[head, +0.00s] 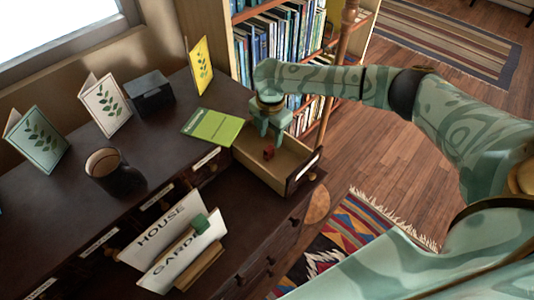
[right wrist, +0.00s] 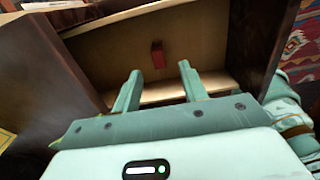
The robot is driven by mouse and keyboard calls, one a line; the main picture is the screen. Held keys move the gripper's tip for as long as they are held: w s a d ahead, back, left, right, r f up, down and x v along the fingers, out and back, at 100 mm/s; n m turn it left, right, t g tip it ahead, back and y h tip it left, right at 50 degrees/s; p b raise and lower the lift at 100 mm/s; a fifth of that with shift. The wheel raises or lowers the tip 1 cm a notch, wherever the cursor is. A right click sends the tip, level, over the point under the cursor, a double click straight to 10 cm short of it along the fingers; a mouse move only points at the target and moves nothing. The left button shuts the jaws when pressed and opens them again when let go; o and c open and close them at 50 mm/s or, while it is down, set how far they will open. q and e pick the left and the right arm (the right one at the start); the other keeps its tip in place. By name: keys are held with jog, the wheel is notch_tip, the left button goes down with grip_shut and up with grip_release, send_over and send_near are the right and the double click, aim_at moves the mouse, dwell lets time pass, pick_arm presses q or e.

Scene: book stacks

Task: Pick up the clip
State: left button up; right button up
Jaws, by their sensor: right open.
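A small red block-like piece, seemingly the clip (head: 268,152), lies inside an open drawer (head: 247,166) of the dark desk. It also shows in the right wrist view as the red clip (right wrist: 157,55) against the light drawer floor. My right gripper (head: 271,138) is over the drawer, pointing down, with its fingers apart and nothing between them. In the right wrist view the two fingertips (right wrist: 160,72) stand either side of the clip's line, and the clip is just beyond them. Whether a finger touches the drawer is unclear. My left gripper is not in view.
A green booklet (head: 212,127) lies on the desk top beside the drawer. A dark mug (head: 120,181), several standing cards and a dark box (head: 150,93) are further left. Cards reading HOUSE and GARDEN (head: 178,245) stand in front. A bookshelf (head: 270,45) rises behind.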

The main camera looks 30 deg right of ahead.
aim_at(269, 148)
jog(key=shift+f, duration=0.65)
notch_tip(269, 148, down, 5)
jog(key=b, duration=0.3)
jog(key=shift+w+a, duration=0.1)
jog(key=shift+w, duration=0.05)
jog(key=shift+r, duration=0.1)
jog(key=shift+c, duration=0.3)
grip_shut()
